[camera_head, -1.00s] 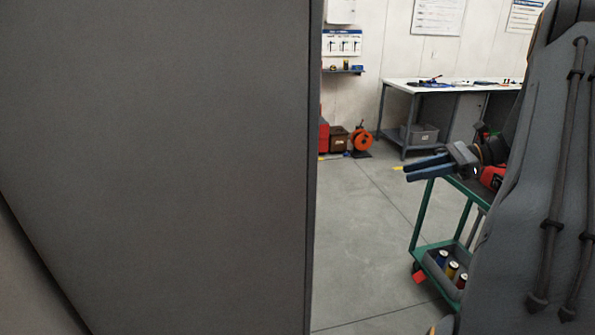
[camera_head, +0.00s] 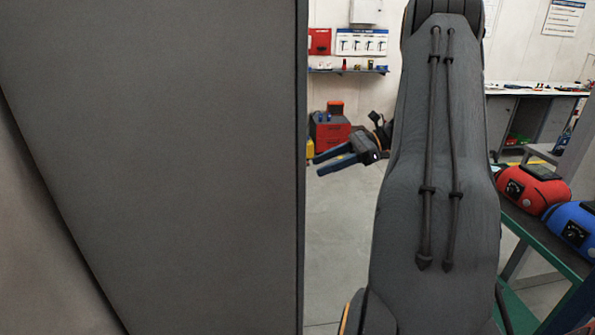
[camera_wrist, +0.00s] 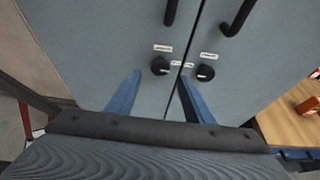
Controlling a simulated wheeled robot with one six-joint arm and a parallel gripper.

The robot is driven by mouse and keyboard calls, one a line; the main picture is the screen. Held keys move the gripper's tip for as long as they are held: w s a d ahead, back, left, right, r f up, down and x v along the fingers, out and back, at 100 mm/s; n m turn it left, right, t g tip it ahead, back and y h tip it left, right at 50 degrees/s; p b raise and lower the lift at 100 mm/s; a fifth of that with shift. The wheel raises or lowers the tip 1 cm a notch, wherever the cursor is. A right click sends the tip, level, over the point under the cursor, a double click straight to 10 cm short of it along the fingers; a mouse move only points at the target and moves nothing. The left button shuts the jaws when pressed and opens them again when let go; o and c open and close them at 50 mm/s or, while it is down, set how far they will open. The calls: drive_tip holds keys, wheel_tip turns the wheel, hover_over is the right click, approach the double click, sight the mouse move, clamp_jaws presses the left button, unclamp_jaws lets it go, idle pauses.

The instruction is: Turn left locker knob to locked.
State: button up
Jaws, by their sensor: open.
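In the wrist view two blue-grey locker doors meet at a vertical seam. The left locker knob (camera_wrist: 160,66) is black and round, on the left door (camera_wrist: 105,40), below a small white label (camera_wrist: 163,48). A second black knob (camera_wrist: 205,73) is on the right door. My gripper (camera_wrist: 160,76) is open and empty, its blue fingers pointing at the doors. The left knob appears between and just beyond the fingertips; I cannot tell the gap. In the head view my gripper (camera_head: 318,166) is beside a large dark grey panel's edge; the knobs are hidden there.
The dark grey panel (camera_head: 160,150) fills the head view's left half. A green cart (camera_head: 545,240) with red (camera_head: 533,188) and blue (camera_head: 575,225) machines stands close at right. Dark door handles (camera_wrist: 237,15) project above the knobs. A wooden surface (camera_wrist: 295,125) is at right.

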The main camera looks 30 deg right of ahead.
drive_tip(key=p+x, duration=0.2)
drive_tip(key=x, duration=0.4)
drive_tip(key=c, duration=1)
